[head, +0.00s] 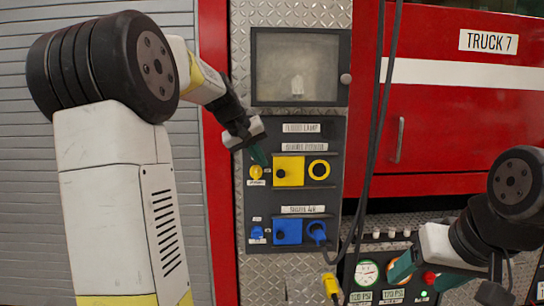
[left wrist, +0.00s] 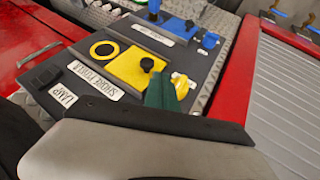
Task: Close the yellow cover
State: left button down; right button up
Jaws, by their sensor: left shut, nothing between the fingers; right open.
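The yellow cover (head: 288,171) is a square plate with a dark knob on the control panel. It sits left of a yellow ring with a dark centre (head: 318,170), which is uncovered. In the left wrist view the cover (left wrist: 128,72) and the ring (left wrist: 103,49) also show. My left gripper (head: 259,156) is shut and empty at the cover's upper left. In the left wrist view its green fingertips (left wrist: 161,91) overlap the cover's edge beside the knob; I cannot tell if they touch. My right gripper (head: 424,276) is open at the lower right, away from the cover.
A small yellow fitting (head: 256,173) is left of the cover. Below are a blue cover (head: 287,232) and a blue plug (head: 317,231). Dark cables (head: 372,130) hang right of the panel. A gauge box (head: 367,272) is near my right gripper. A glazed box (head: 300,67) is above.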

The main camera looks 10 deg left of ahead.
aim_at(306, 170)
pick_arm(q)
jog(key=x, duration=0.6)
jog(key=shift+d, duration=0.15)
jog(key=w+d, duration=0.1)
jog(key=d, duration=0.2)
jog(key=w+d, duration=0.1)
jog(key=d, duration=0.3)
jog(key=w+d, duration=0.1)
jog(key=d, duration=0.2)
jog(key=shift+d+r, duration=0.1)
jog(key=shift+d, duration=0.25)
jog(key=shift+r, duration=0.1)
